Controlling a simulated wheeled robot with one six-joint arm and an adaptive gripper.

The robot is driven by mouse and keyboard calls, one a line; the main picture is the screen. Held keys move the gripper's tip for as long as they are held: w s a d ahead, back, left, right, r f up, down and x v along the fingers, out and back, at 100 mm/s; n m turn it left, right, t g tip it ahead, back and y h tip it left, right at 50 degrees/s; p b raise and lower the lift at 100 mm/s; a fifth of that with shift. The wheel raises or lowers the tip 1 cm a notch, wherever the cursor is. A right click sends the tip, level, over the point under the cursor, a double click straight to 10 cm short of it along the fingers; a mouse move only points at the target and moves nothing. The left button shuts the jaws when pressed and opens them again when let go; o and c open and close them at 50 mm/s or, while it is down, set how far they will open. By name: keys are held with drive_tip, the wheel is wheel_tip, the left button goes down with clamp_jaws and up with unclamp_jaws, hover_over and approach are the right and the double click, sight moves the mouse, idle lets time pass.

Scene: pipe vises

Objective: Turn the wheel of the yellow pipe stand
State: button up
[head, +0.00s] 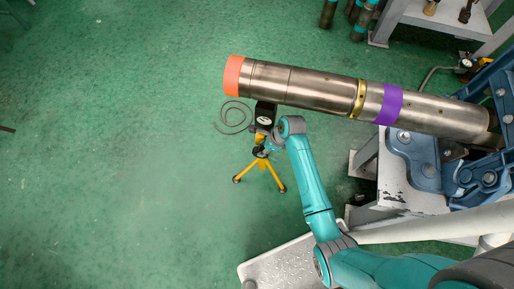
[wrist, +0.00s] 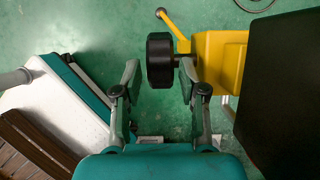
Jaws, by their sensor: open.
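The yellow pipe stand (head: 263,166) stands on the green floor under the left part of the pipe. A black wheel (wrist: 159,48) sits on a short shaft at the body's left side. My gripper (wrist: 159,72) is open, with one finger to each side of the wheel and the fingertips close to its lower part. I cannot tell whether either finger touches it. In the head view the wheel is small and partly hidden near my wrist.
A long steel pipe (head: 312,88) with orange, brass and purple bands lies above my gripper. A blue vise (head: 420,148) is at its right end. A black block (wrist: 285,80) lies close on the right of the wrist view.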

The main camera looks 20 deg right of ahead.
drive_tip(key=x, duration=0.5)
drive_tip(key=shift+w+a+f, duration=0.1)
drive_tip(key=shift+f, duration=0.2)
clamp_jaws()
